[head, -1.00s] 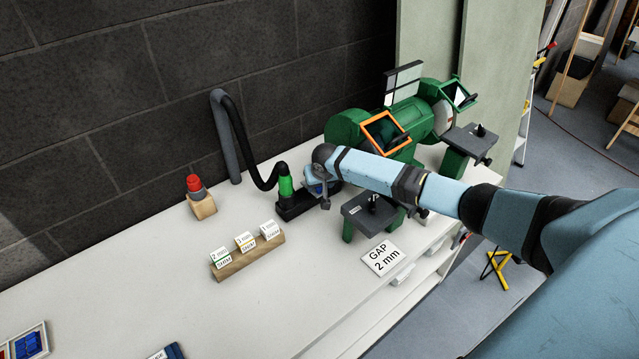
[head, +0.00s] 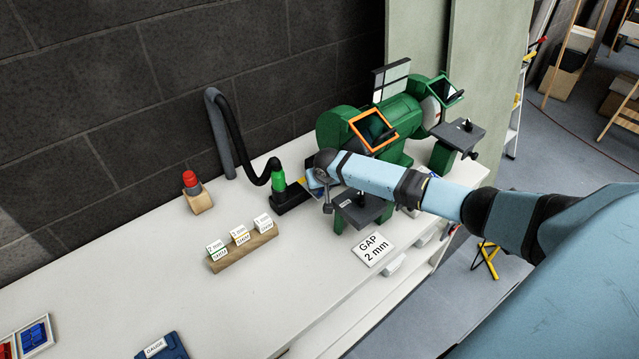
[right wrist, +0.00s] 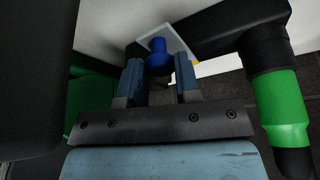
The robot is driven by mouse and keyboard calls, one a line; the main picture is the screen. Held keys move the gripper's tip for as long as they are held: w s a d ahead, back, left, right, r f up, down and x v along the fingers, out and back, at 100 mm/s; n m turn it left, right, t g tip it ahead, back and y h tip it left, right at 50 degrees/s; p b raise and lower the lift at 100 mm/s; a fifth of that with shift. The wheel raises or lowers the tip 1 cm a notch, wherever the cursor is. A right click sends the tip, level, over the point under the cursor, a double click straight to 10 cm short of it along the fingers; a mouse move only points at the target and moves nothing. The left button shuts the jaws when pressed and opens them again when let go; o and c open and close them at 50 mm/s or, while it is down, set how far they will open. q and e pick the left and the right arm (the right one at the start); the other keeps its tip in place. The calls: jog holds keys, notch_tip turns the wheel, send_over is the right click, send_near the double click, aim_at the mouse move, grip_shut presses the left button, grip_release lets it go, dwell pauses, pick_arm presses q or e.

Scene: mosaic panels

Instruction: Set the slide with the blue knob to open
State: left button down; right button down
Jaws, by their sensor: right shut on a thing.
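In the right wrist view, the blue knob (right wrist: 159,57) stands on a pale, flat slide plate (right wrist: 175,38). My right gripper (right wrist: 159,72) is shut on the knob, with one blue finger on each side of it. The plate lies beside the black dust-port fitting (right wrist: 225,35). In the head view, my right arm's wrist hides the knob and most of the slide. A small yellow patch (head: 302,181) shows between the black fitting (head: 290,198) and my right gripper (head: 315,184). My left gripper is not in view.
The green grinder (head: 397,115) stands close behind my right wrist, with a grey tool rest (head: 366,211) in front. A green-sleeved hose (head: 278,178) rises left of the gripper.

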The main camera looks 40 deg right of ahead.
jog(key=c, duration=1.1)
grip_release()
jog(key=shift+s+f, duration=0.1)
jog(key=shift+f, duration=0.05)
jog(key=shift+o, duration=1.4)
jog(key=shift+d, duration=0.15)
jog(key=v, duration=1.3)
jog(key=shift+r, duration=0.35)
